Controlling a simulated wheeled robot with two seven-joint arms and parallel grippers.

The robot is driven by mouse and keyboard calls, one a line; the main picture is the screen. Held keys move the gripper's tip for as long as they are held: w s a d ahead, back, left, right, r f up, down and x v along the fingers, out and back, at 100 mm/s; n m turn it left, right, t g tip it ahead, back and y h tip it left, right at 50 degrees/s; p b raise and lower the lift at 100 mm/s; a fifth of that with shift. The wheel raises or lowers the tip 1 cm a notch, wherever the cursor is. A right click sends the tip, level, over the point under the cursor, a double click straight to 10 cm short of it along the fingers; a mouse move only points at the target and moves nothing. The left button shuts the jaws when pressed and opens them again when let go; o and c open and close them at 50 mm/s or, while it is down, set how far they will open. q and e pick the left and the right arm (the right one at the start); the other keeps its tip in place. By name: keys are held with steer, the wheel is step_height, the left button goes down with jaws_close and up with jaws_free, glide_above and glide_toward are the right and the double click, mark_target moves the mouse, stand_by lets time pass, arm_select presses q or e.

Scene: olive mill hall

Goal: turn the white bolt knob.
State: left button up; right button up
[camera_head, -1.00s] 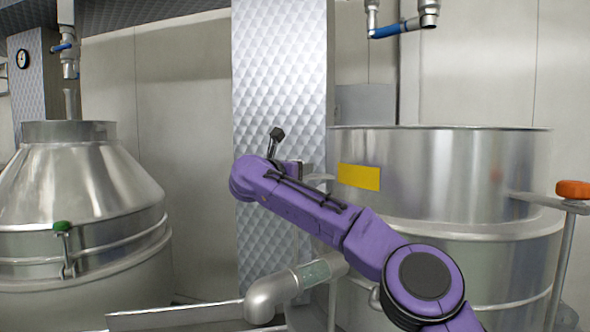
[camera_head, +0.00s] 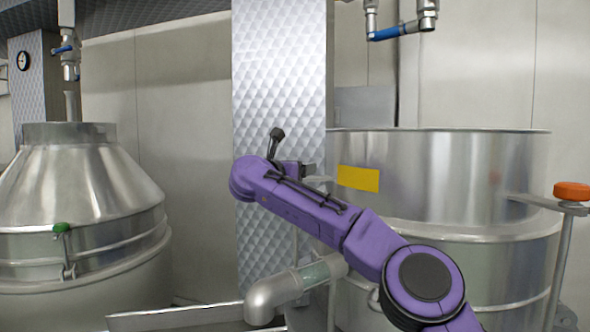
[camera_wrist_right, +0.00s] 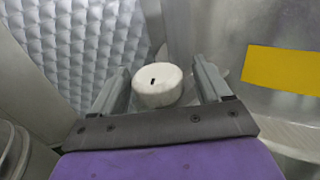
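The white bolt knob (camera_wrist_right: 157,87) shows in the right wrist view as a round white cap with a short dark mark on its face. My right gripper (camera_wrist_right: 161,72) is open, with one grey finger on each side of the knob. A gap shows between the knob and each finger, so I see no contact. I cannot tell exactly how deep the fingers reach along it. In the head view my purple right arm reaches in from the lower right, and the knob is hidden there. My left gripper is not in view.
A steel tank (camera_head: 440,175) with a yellow label (camera_head: 358,179) stands at right, beside a quilted metal pillar (camera_head: 280,70). A red-orange knob (camera_head: 572,191) sits on a post at far right. A conical vessel (camera_head: 80,190) stands at left. A pipe elbow (camera_head: 273,296) lies below my arm.

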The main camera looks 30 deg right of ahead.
steer(key=a+b, duration=0.1)
steer(key=s+a+f+b, duration=0.1)
steer(key=b, duration=0.1)
steer(key=shift+s+a, duration=0.15)
steer(key=shift+a, duration=0.1)
steer(key=b+v, duration=0.3)
steer(key=v, duration=0.4)
steer(key=shift+s+a+r, duration=0.2)
steer(key=shift+a+r, duration=0.05)
steer(key=shift+r, duration=0.25)
